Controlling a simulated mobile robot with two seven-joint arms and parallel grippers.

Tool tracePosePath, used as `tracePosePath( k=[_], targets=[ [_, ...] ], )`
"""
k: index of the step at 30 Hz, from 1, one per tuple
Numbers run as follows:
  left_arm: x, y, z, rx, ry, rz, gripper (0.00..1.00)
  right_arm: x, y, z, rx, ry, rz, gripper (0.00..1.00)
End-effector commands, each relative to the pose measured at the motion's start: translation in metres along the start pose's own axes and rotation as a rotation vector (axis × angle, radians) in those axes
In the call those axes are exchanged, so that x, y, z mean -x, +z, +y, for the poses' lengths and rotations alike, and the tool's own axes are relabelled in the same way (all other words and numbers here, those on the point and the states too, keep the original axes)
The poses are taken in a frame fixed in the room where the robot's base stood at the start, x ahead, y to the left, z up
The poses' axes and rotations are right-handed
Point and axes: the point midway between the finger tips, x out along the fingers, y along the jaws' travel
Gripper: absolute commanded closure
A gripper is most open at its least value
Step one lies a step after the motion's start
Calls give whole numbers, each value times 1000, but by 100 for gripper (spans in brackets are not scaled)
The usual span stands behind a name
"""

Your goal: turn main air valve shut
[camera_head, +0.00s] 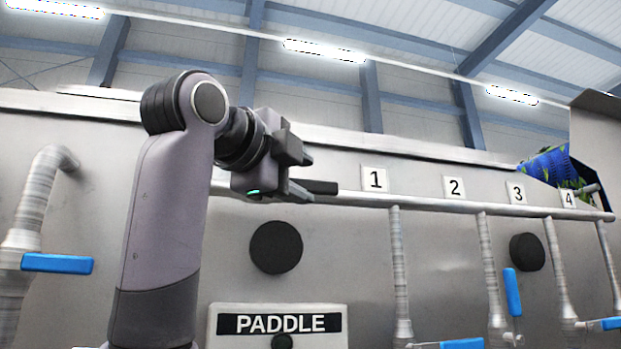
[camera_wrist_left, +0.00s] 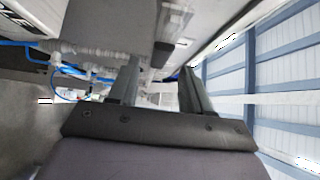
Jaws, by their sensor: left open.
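My left gripper (camera_head: 300,172) is open in the head view, in front of the steel wall near the left part of the air pipe (camera_head: 440,204). Its two fingers show apart in the wrist view (camera_wrist_left: 160,85), with nothing held between them. A dark bar (camera_head: 318,187) lies beside the lower finger at the pipe's left end; I cannot tell whether it is a valve handle or touches the finger. No valve is labelled as the main one. A blue lever (camera_head: 57,263) lies level on the thick pipe (camera_head: 36,200) at the left. My right gripper is not in view.
Plates numbered 1 (camera_head: 375,179) to 4 sit above branch pipes. Blue levers hang on these: one upright (camera_head: 513,292), one level (camera_head: 461,344). A PADDLE panel (camera_head: 279,323) and round black discs (camera_head: 276,247) are on the wall. A blue-green patterned thing (camera_head: 546,163) is at upper right.

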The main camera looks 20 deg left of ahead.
Motion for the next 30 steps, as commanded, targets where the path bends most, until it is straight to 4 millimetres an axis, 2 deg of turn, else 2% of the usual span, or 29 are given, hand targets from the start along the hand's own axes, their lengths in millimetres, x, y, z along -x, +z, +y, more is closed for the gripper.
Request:
tracePosePath(
  k=[3, 7, 17, 18, 22, 30],
  targets=[
    [-19, 0, -2, 1, 4, 2, 51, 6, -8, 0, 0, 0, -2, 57],
    [-32, 0, -1, 1, 3, 0, 51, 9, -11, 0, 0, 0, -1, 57],
    [-37, 0, 0, 1, 0, 0, 51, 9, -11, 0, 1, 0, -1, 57],
    [-37, 0, 0, 1, 0, 0, 58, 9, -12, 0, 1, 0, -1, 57],
    [-37, 0, 0, 1, 0, 0, 100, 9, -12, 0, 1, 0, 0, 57],
    [-38, -1, 1, -3, 4, -1, 100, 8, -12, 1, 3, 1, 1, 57]
  ],
)
